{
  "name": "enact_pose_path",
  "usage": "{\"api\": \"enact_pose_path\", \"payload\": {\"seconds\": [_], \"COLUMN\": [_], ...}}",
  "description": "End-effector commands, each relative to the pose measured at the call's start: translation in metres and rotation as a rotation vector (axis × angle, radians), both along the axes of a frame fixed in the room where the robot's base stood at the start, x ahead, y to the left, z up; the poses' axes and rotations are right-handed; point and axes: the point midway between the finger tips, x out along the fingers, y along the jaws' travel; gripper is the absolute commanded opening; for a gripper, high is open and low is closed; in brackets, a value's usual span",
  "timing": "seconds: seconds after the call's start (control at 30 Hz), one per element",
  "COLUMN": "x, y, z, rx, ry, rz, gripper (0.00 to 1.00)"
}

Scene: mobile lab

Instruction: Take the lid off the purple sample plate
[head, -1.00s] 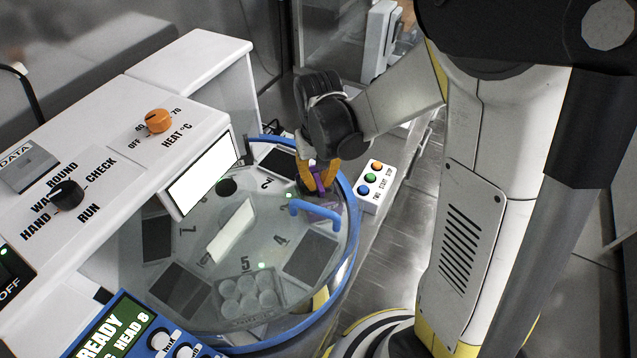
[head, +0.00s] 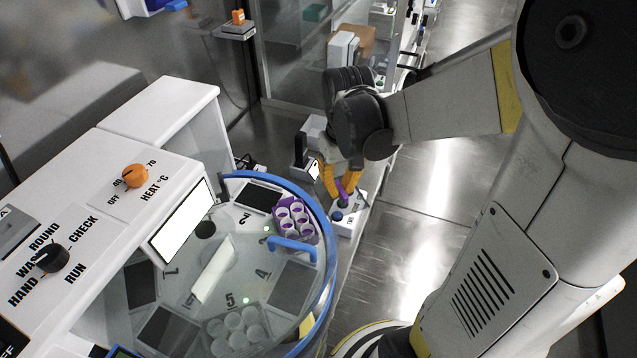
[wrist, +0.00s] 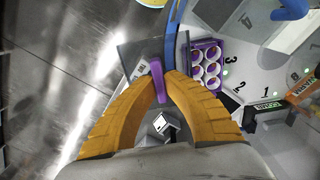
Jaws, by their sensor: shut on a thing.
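The purple sample plate (head: 292,220) sits on the round carousel, uncovered, with its round white wells showing. It also shows in the wrist view (wrist: 206,66). My gripper (head: 340,188) is outside the carousel's blue rim, to the right of the plate. In the wrist view my orange fingers (wrist: 157,84) are shut on the purple handle (wrist: 158,76) of the lid. The lid (wrist: 138,57) is a see-through pane hanging from the fingers, clear of the plate. In the head view the fingers mostly hide the lid.
The carousel's blue rim (head: 322,205) and blue handle (head: 291,245) stand near the plate. A clear plate with wells (head: 237,328) sits at position 5. A button box (head: 347,222) is below my gripper.

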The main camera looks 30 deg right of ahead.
Motion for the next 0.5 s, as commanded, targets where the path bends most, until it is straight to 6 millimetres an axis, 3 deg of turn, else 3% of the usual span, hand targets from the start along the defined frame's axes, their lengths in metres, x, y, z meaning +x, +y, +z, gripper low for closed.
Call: {"api": "enact_pose_path", "payload": {"seconds": [0.5], "x": [-0.0035], "y": [-0.0058], "z": [0.0041], "rx": [0.000], "ry": [0.000], "rz": [0.001], "gripper": [0.00]}}
